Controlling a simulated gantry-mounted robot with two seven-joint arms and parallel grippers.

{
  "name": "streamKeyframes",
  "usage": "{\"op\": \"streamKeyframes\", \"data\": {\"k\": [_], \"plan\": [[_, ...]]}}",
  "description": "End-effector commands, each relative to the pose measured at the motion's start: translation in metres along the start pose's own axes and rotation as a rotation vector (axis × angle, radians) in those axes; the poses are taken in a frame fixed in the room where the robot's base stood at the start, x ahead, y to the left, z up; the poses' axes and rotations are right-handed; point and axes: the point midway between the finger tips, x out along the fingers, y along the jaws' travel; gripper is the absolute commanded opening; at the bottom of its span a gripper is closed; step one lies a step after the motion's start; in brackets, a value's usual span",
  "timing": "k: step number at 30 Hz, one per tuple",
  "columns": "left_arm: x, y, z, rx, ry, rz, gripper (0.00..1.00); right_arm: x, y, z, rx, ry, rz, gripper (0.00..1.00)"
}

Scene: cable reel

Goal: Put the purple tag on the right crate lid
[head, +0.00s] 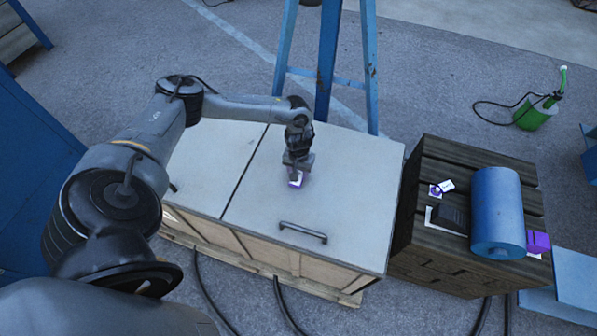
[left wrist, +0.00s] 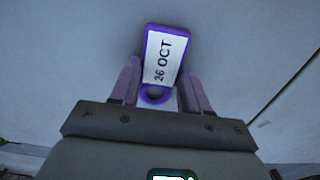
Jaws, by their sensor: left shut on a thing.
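The purple tag (head: 296,181) has a white face, which reads "26 OCT" in the left wrist view (left wrist: 163,58). My left gripper (head: 298,175) is shut on the tag's ring end, with its fingers on either side in the left wrist view (left wrist: 156,90). The right crate lid (head: 350,170) is a pale panel with a dark handle (head: 303,232) near its front edge. The tag is over the middle-left of this lid, close to its surface; whether it touches cannot be told. My right gripper is not in view.
The left crate lid (head: 210,160) lies beyond a dark seam. A dark slatted wooden crate (head: 445,160) to the right carries a blue cylinder (head: 497,210), a black object (head: 450,218), a purple block (head: 538,241) and small white-and-purple pieces (head: 446,186). A blue ladder-like frame (head: 327,60) stands behind.

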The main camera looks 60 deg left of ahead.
Motion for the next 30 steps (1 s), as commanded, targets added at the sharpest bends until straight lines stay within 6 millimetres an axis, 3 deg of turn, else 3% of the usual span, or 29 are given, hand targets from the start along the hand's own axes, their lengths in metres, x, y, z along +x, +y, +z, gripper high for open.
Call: {"op": "streamKeyframes", "data": {"k": [8, 9, 14, 25, 30], "plan": [[0.001, 0.0, 0.0, 0.0, -0.001, 0.0, 0.16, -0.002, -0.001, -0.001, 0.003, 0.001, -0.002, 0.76], [0.002, 0.0, 0.0, 0.0, -0.001, 0.0, 0.47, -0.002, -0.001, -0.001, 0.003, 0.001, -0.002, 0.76], [0.002, 0.0, 0.0, 0.0, 0.0, 0.0, 0.71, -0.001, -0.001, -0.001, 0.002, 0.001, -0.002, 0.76], [-0.001, 0.0, -0.001, 0.0, 0.002, 0.001, 0.71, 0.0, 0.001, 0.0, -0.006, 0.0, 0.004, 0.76], [-0.021, 0.0, 0.0, 0.001, 0.001, 0.001, 0.71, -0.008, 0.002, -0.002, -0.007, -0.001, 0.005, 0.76]]}}
